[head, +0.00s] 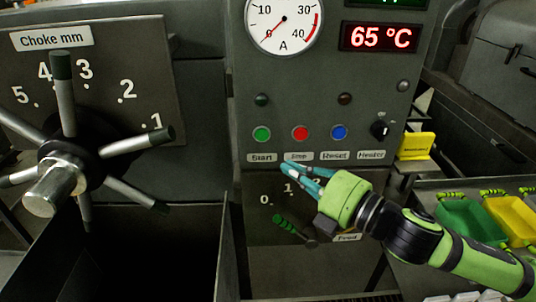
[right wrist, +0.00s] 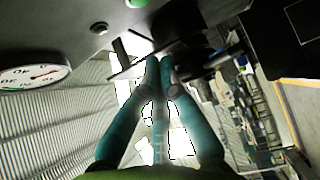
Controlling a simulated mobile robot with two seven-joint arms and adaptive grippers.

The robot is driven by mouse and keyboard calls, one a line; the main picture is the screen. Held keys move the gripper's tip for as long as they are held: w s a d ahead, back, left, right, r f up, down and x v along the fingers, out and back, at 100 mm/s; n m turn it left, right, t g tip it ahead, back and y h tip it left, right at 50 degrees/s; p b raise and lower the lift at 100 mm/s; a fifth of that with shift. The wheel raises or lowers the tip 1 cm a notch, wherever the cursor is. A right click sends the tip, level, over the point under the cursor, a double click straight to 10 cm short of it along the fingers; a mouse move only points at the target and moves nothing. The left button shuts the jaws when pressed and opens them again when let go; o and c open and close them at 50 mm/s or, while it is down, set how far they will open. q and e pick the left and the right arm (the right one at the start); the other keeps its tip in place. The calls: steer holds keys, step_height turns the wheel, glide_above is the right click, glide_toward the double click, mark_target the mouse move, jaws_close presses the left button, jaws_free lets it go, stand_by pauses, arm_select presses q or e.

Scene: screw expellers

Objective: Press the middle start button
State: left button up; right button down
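The green Start button (head: 261,133) sits at the left of a row on the dark grey control panel (head: 320,108), above its "Start" label (head: 261,157). My right gripper (head: 281,171) is in front of the panel, below and slightly right of the Start button, with its tips near the lower edge of the labels. The teal fingers reach in from the right. In the right wrist view the fingertips (right wrist: 160,62) come together with nothing seen between them. They look apart from the green button in the head view. My left gripper is not in view.
A red Stop button (head: 300,133), blue Reset button (head: 339,132) and black Heater knob (head: 379,129) share the row. A spoked choke wheel (head: 75,160) stands at left. Green and yellow bins (head: 470,220) are at right.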

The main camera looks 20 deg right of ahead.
mark_target(262, 135)
steer(key=shift+w+a+p, duration=0.35)
steer(key=shift+w+p, duration=0.2)
steer(key=shift+w, duration=1)
steer(key=shift+w+a+p, duration=0.3)
steer(key=shift+w+p, duration=0.3)
steer(key=shift+w, duration=1)
steer(key=shift+w+a+p, duration=0.35)
steer(key=shift+w+p, duration=0.2)
steer(key=shift+w, duration=1)
